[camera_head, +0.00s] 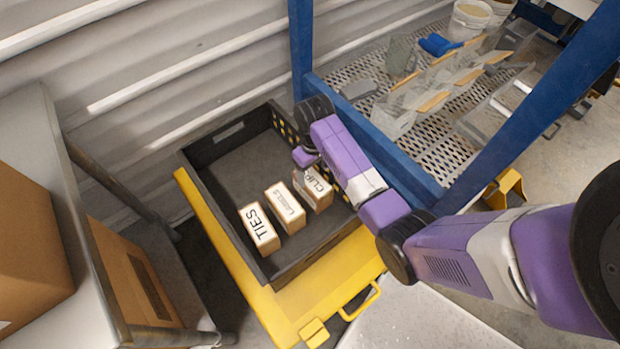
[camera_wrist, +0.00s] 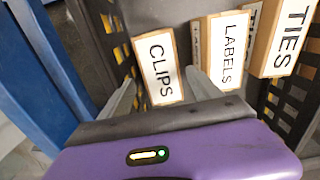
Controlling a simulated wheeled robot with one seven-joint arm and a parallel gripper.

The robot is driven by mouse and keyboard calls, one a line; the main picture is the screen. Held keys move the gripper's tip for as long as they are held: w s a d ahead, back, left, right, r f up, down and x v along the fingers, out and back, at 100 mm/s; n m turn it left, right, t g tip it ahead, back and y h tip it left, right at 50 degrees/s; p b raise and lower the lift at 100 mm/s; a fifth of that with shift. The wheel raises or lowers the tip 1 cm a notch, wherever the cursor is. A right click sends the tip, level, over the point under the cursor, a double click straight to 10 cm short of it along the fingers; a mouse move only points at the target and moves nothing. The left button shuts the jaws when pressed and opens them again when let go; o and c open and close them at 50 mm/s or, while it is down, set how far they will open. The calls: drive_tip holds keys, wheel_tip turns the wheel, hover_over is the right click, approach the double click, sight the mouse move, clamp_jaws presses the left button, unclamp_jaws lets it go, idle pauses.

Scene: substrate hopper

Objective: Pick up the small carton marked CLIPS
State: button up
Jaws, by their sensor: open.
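The small carton marked CLIPS (camera_head: 317,187) stands in a dark tray (camera_head: 228,174), at the right end of a row of cartons. In the wrist view the CLIPS carton (camera_wrist: 160,68) shows its white label face, between the two fingers of my gripper (camera_wrist: 160,98). The fingers are open, one on each side of the carton, with the right finger close to the LABELS carton (camera_wrist: 221,52). I cannot tell whether either finger touches a carton.
The LABELS carton (camera_head: 285,206) and the TIES carton (camera_head: 259,229) stand left of CLIPS. The tray rests on a yellow platform (camera_head: 305,302). A blue-framed perforated shelf (camera_head: 440,150) with bins stands to the right. The back of the tray is empty.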

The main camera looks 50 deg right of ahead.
sight(313, 180)
wheel_tip(313, 180, down, 8)
drive_tip(key=shift+r+b, duration=0.15)
drive_tip(key=shift+b, duration=0.75)
drive_tip(key=shift+a, duration=0.1)
drive_tip(key=shift+r, duration=0.1)
drive_tip(key=c, duration=1.4)
